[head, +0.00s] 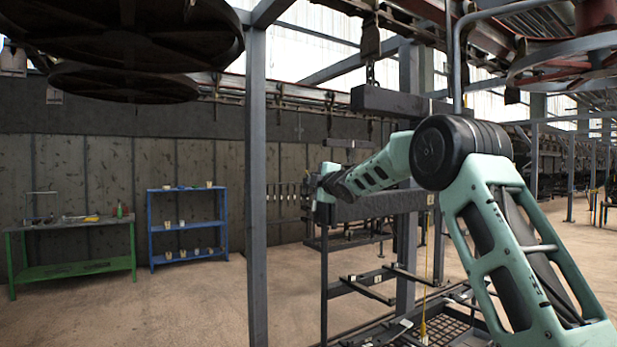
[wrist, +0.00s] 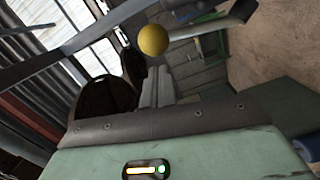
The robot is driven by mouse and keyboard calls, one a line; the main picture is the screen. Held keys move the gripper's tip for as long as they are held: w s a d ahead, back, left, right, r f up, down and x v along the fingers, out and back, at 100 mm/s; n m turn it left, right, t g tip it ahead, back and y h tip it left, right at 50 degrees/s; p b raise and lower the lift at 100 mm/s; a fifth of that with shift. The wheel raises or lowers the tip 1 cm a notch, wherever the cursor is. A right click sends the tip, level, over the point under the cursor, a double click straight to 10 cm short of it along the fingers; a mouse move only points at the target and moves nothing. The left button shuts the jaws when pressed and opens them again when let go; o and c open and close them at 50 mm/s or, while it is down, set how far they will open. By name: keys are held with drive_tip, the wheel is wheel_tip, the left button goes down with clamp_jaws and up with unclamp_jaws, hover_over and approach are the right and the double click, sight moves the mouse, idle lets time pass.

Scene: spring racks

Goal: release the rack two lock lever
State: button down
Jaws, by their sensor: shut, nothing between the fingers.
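In the wrist view, a yellow ball knob (wrist: 153,40) shows just beyond my gripper (wrist: 157,72). A pale grey bar (wrist: 222,30) runs from beside the knob to the upper right; it looks like a lever, but I cannot tell how it is fixed. My gripper's fingers are shut together and empty, pointing toward the knob; I cannot tell whether they touch it. In the head view, my arm reaches to a dark rack frame (head: 378,206), and its wrist end is at the frame's left side. My fingers and the knob cannot be made out there. No rack number is readable.
A grey steel post (head: 256,190) stands left of the rack. A green workbench (head: 70,270) and a blue shelf (head: 188,225) stand by the back wall. Dark round frames (head: 125,85) hang overhead at left. Open floor (head: 190,305) lies at lower left.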

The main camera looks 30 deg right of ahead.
drive_tip(key=shift+d+r+p, duration=0.1)
drive_tip(key=shift+d+p, duration=0.2)
drive_tip(key=shift+d, duration=0.1)
drive_tip(key=shift+d, duration=0.15)
idle(0.4)
drive_tip(key=s+a+r+b, duration=0.1)
drive_tip(key=s+a+b, duration=0.3)
drive_tip(key=s, duration=0.6)
drive_tip(key=shift+s+a+r+b, duration=0.2)
drive_tip(key=shift+s+b, duration=0.15)
drive_tip(key=shift+b, duration=0.5)
drive_tip(key=shift+f, duration=0.1)
